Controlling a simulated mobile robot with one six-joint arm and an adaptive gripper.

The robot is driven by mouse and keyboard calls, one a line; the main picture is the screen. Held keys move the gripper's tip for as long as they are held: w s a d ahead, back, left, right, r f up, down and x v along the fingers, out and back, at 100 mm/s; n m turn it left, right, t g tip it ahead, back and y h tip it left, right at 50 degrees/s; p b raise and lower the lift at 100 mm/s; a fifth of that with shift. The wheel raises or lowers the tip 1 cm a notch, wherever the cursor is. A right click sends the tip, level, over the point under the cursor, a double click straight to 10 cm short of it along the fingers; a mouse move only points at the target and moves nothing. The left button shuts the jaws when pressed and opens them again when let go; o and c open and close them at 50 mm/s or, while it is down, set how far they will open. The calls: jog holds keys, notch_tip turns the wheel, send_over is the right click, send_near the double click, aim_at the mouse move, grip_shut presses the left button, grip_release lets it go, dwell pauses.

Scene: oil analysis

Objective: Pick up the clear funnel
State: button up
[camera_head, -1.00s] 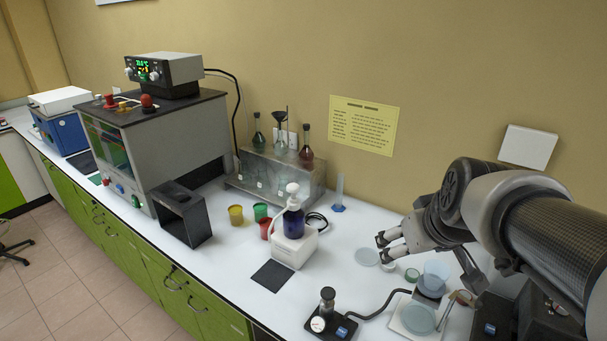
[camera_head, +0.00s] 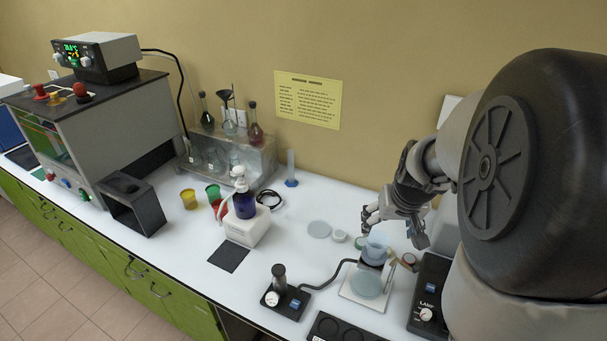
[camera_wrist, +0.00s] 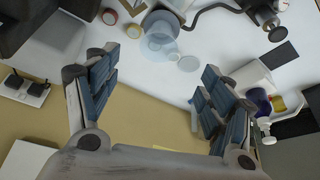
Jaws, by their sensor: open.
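My gripper (camera_head: 367,218) is open and empty, just above and behind the funnel in the head view. In the wrist view my gripper (camera_wrist: 160,63) has its two blue-padded fingers spread wide. I see no contact with the funnel. Its lower part is hard to make out.
A lamp box (camera_head: 430,295) stands right of the funnel. A black gauge device (camera_head: 284,300) with a cable is to the left. A pale disc (camera_head: 319,230) and small round containers lie close behind. A glassware rack (camera_head: 215,165) stands at the back wall.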

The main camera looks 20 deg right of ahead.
jog(key=b, duration=0.1)
send_near(374, 245)
jog(key=shift+s+a+f, duration=0.15)
jog(key=shift+s+a, duration=0.05)
jog(key=x, duration=0.2)
jog(key=b+x, duration=0.1)
jog(key=x, duration=0.2)
jog(key=shift+w+d, duration=0.2)
jog(key=shift+d, duration=0.05)
jog(key=c, duration=1.2)
jog(key=shift+o, duration=0.2)
